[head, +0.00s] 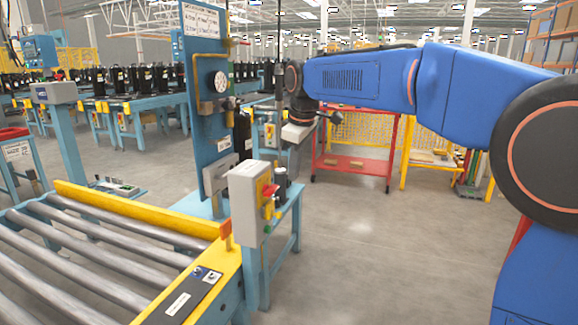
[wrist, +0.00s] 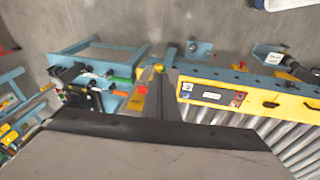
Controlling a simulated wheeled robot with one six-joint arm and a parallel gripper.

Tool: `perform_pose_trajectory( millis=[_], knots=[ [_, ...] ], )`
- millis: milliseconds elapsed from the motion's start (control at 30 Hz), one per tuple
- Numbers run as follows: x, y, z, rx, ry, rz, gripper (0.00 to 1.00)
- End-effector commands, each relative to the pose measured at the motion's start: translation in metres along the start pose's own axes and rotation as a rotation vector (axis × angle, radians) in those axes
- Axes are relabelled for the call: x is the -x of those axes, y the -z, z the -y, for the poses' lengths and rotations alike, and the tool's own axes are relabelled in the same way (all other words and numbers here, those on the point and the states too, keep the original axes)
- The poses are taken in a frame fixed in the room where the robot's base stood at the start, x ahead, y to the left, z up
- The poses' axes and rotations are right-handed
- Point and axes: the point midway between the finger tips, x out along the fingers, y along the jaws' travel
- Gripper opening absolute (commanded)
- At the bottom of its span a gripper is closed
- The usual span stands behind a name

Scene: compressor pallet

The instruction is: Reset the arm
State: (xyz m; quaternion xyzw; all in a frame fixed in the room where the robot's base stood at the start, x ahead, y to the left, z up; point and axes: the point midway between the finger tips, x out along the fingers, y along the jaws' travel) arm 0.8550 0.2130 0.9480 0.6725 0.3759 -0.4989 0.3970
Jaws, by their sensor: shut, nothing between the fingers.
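My blue arm (head: 350,80) reaches in from the right in the head view. My gripper (head: 297,132) is at its far end, held in the air beside the blue upright panel (head: 208,90); its fingers are too small to make out there. In the wrist view my gripper (wrist: 160,78) points at the floor side of the station, with its fingers together and nothing held.
A roller conveyor (head: 90,262) with a yellow rail lies at lower left. A red cart (head: 352,165) stands behind. The grey floor (head: 380,260) at centre right is clear.

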Motion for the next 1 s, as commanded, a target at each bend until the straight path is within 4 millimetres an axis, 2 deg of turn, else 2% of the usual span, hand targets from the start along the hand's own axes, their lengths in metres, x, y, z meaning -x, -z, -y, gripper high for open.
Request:
perform_pose_trajectory(
  millis=[33,233,533,767,1000],
  knots=[
    [0.006,-0.018,0.002,-0.033,-0.008,-0.003,0.0],
    [0.019,-0.09,0.018,-0.195,-0.035,-0.011,0.0],
    [0.024,-0.194,0.059,-0.44,-0.078,-0.027,0.0],
    [0.015,-0.267,0.102,-0.627,-0.112,-0.043,0.0],
    [-0.007,-0.335,0.153,-0.82,-0.148,-0.064,0.0]
  ],
)
